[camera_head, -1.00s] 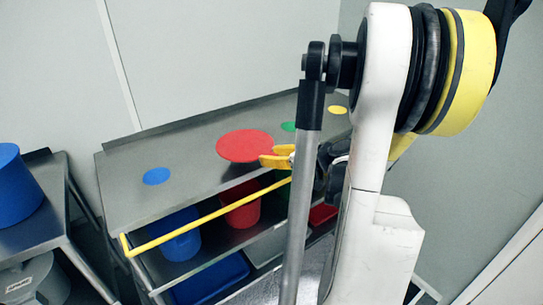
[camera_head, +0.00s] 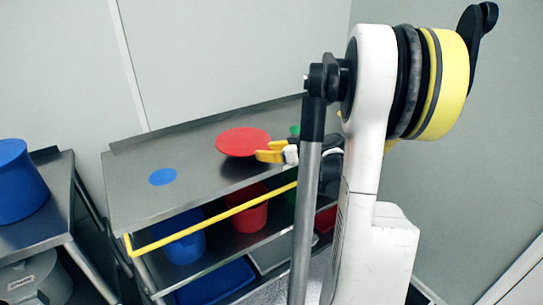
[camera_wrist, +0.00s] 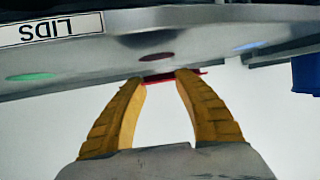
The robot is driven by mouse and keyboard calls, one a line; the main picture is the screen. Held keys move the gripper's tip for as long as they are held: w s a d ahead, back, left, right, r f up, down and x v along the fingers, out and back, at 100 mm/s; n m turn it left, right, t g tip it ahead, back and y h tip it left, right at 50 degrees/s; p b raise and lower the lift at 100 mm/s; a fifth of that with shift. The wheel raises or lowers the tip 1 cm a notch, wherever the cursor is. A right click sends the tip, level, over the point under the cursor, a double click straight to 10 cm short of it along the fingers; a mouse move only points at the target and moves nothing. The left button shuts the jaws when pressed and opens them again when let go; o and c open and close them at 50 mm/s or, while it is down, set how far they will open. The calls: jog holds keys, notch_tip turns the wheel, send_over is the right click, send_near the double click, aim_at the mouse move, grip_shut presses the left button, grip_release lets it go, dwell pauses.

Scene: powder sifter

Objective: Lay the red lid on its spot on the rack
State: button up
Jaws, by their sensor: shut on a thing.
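The red lid (camera_head: 243,141) is a flat disc above the rack's steel top (camera_head: 205,180), left of my arm in the head view. My gripper (camera_head: 268,155) has its yellow fingers shut on the lid's near right edge. In the wrist view, which is upside down, the lid (camera_wrist: 158,79) is a thin red strip between my fingertips (camera_wrist: 158,76), seen edge-on. It looks held a little above the top. A dark reddish oval (camera_wrist: 158,56) on the top lies close by in the wrist view. The head view does not show the surface under the lid.
A blue spot (camera_head: 162,176) lies left on the top; a green spot (camera_wrist: 30,77) shows in the wrist view. A yellow rail (camera_head: 220,213) runs along the front. Blue (camera_head: 186,245) and red (camera_head: 250,212) containers stand below. A side table (camera_head: 40,230) is at left.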

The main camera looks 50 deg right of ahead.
aim_at(264, 149)
jog(key=shift+w+d+f+b, duration=0.2)
jog(key=shift+w, duration=0.55)
jog(key=shift+w+d+f+b, duration=0.15)
jog(key=shift+w, duration=0.6)
jog(key=shift+f+b, duration=1.6)
jog(key=shift+f, duration=0.15)
jog(key=o, duration=1.2)
jog(key=v, duration=1.2)
